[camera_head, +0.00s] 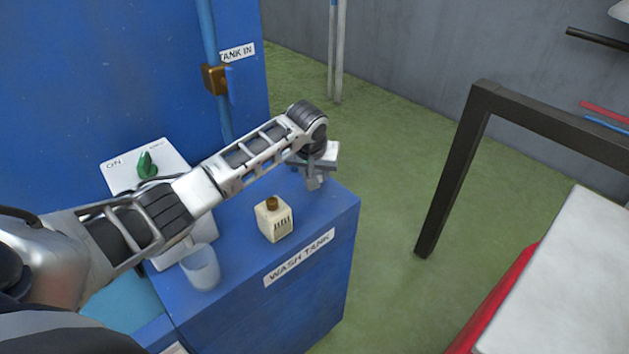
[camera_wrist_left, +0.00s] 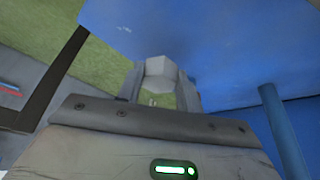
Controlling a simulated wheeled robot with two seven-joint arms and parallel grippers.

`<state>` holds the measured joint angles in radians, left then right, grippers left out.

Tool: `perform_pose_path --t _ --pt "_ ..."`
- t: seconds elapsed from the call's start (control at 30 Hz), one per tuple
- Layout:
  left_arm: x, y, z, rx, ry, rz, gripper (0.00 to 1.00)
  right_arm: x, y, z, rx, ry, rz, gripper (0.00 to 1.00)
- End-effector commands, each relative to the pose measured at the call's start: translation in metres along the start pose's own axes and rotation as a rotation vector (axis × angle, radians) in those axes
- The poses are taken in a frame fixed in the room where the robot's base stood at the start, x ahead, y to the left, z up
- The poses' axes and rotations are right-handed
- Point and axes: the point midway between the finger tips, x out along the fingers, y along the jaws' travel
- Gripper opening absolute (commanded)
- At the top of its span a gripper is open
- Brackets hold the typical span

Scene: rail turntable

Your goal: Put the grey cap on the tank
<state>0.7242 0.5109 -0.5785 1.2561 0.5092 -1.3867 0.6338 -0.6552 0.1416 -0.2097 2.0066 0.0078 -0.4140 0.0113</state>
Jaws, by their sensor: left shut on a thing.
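The tank is the blue box labelled WASH TANK (camera_head: 318,290) in the head view; its blue surface also fills the upper right of the left wrist view (camera_wrist_left: 230,45). My left gripper (camera_head: 314,181) is over the far right part of the tank top, its fingers pointing down. In the left wrist view its fingers (camera_wrist_left: 160,88) are closed on a pale grey faceted piece, which looks like the grey cap (camera_wrist_left: 160,72). In the head view the cap is hardly distinguishable from the fingers. I cannot tell whether it touches the tank. My right gripper is out of view.
A cream bottle with a brown top (camera_head: 275,220) and a translucent cup (camera_head: 201,268) stand on the tank. A white switch box with a green knob (camera_head: 147,164) is behind my arm. A blue pipe (camera_head: 209,35) rises at the back. Green floor lies right of the tank.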

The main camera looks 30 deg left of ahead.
Motion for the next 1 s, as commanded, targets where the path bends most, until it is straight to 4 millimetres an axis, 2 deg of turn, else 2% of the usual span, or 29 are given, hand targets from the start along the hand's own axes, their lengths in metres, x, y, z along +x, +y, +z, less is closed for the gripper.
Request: perform_pose_path --t 0.1,0.2,0.6,0.63,0.7,1.0 --pt "0.018 0.0 0.009 0.001 -0.004 -0.002 0.08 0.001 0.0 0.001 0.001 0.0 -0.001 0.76" --pt "0.025 0.0 0.012 0.001 -0.002 -0.001 0.08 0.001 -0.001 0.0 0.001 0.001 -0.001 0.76" --pt "0.029 0.001 0.014 0.001 -0.002 0.001 0.08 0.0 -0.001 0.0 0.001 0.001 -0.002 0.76" --pt "0.029 0.001 0.014 0.001 -0.001 0.001 0.44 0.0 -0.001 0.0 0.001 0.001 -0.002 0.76" --pt "0.029 0.001 0.014 0.001 -0.001 0.0 0.58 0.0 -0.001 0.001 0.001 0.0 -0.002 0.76" --pt "0.027 0.0 0.013 0.001 -0.001 -0.001 0.58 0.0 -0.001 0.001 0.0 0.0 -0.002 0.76"
